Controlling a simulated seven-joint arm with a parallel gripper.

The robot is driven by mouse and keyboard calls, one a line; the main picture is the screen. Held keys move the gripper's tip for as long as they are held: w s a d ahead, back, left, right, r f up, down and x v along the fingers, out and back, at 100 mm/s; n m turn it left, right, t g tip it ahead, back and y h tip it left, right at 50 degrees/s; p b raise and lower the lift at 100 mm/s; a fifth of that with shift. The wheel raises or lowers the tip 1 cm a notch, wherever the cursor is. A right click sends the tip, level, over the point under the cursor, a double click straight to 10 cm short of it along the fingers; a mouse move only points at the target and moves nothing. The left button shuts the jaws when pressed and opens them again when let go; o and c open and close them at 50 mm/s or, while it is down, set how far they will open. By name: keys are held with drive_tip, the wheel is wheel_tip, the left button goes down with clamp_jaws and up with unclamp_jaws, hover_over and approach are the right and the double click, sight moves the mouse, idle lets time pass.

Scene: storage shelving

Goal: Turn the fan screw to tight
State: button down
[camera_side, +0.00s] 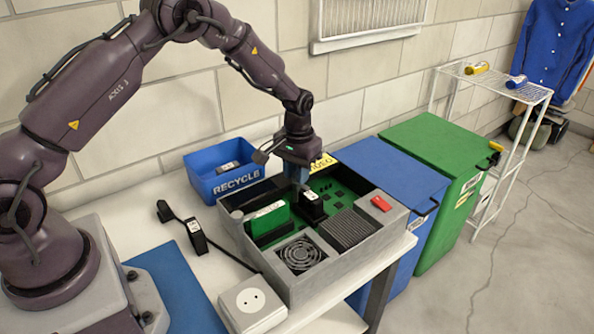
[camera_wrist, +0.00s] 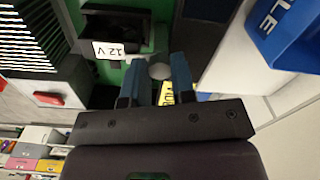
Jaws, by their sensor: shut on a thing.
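My gripper (camera_side: 300,183) points down at the back of the open grey computer case (camera_side: 335,277). In the wrist view its two blue fingers (camera_wrist: 159,72) are closed on a small round grey piece, which looks like the fan screw (camera_wrist: 159,67). I cannot tell whether the screw is seated in a hole or held clear. The black fan (camera_side: 300,255) with its round grille sits in the case's front compartment, apart from my gripper. In the side view the screw is too small or hidden to see.
Beside my gripper is a black 12 V part (camera_side: 312,205) on the green board. A green card (camera_side: 268,220), black heat sink (camera_side: 350,228) and red switch (camera_side: 381,203) are in or on the case. A blue recycle bin (camera_side: 205,183) stands behind; a white socket box (camera_side: 250,305) is in front.

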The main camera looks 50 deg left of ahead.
drive_tip(key=shift+m, duration=0.8)
drive_tip(key=c, duration=0.9)
unclamp_jaws()
drive_tip(key=shift+c, duration=0.2)
drive_tip(key=shift+r, duration=0.1)
wheel_tip(320, 180, up, 13)
drive_tip(key=shift+d, duration=0.1)
